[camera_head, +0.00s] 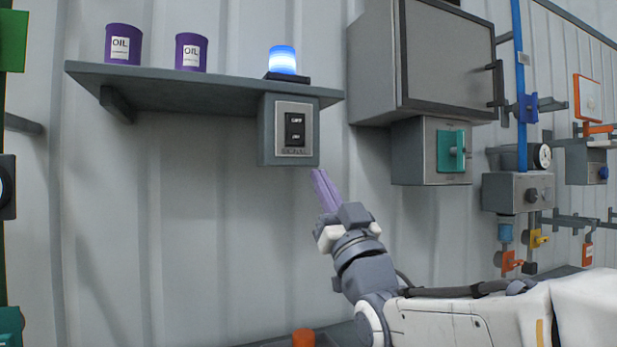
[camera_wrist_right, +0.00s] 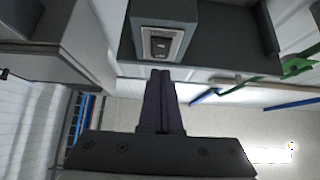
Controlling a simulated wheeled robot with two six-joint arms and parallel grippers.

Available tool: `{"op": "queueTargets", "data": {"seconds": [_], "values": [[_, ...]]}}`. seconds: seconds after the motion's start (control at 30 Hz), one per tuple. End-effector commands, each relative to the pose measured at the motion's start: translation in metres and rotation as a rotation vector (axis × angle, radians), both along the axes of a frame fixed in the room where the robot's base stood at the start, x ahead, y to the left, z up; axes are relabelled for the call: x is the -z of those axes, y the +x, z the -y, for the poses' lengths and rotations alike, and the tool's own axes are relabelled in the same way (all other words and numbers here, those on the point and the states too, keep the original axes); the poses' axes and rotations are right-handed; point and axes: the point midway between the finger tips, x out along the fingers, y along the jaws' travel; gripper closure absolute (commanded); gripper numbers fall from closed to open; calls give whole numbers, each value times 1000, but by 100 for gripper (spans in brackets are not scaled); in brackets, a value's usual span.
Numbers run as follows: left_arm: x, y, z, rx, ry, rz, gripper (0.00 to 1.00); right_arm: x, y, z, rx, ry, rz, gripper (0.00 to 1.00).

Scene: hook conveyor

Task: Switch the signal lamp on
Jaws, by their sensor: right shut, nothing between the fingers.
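The signal lamp (camera_head: 282,60) stands on the right end of the wall shelf and glows blue and white. Below it, the switch box (camera_head: 268,146) hangs under the shelf with a black rocker switch (camera_head: 295,130) on a light plate. The switch also shows in the right wrist view (camera_wrist_right: 160,46). My right gripper (camera_head: 320,180) has its purple fingers shut and empty, pointing up just below and in front of the switch box. In the right wrist view the fingertips (camera_wrist_right: 161,74) are below the switch and look apart from it. My left gripper is not in view.
Two purple oil cans (camera_head: 123,44) stand on the shelf (camera_head: 180,90). Pipes and valves (camera_head: 520,190) fill the far right. The wall below the shelf is clear.

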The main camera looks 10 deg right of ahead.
Motion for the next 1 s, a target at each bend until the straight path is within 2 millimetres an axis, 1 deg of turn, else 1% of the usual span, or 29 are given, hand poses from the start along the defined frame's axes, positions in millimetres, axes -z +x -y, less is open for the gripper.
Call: {"op": "queueTargets", "data": {"seconds": [0.03,0.13,0.27,0.67,0.77,0.87,0.97,1.0], "values": [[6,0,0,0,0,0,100,9,-4,2,1,0,-1,100],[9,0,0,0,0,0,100,14,-9,3,1,0,1,100],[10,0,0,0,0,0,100,17,-11,5,2,-1,0,100],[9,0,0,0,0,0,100,17,-11,5,3,-1,-2,100],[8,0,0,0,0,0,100,24,-7,1,-3,-8,-43,100],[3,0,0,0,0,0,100,51,3,-13,-21,-35,-180,100],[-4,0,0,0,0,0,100,103,12,-38,-55,-97,-414,100],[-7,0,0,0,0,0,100,129,11,-48,-72,-130,-523,100]]}}
